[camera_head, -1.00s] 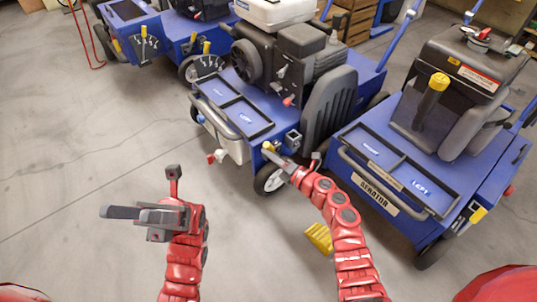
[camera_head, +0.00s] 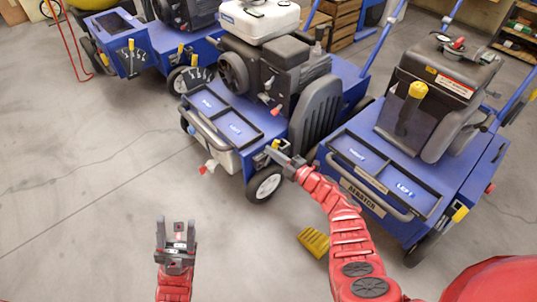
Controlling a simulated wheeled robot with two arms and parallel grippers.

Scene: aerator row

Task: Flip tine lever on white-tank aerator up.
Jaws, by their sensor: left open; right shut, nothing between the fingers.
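The white-tank aerator (camera_head: 230,105) is the middle blue machine, with a white tank (camera_head: 258,18) on top. A small yellow-tipped lever (camera_head: 275,144) shows at its front right corner, beside the black front tray. My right gripper (camera_head: 272,151) is shut and empty, its tip right at this lever, just below the yellow end. I cannot tell whether they touch, and the gripper partly hides the lever's lower part. My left gripper (camera_head: 177,228) is open and empty over the bare floor, in front of the machine and to its left, with its fingers pointing forward.
A further blue machine (camera_head: 122,40) stands at the back left. A yellow object (camera_head: 313,241) lies on the floor beside my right arm. The floor at left is clear.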

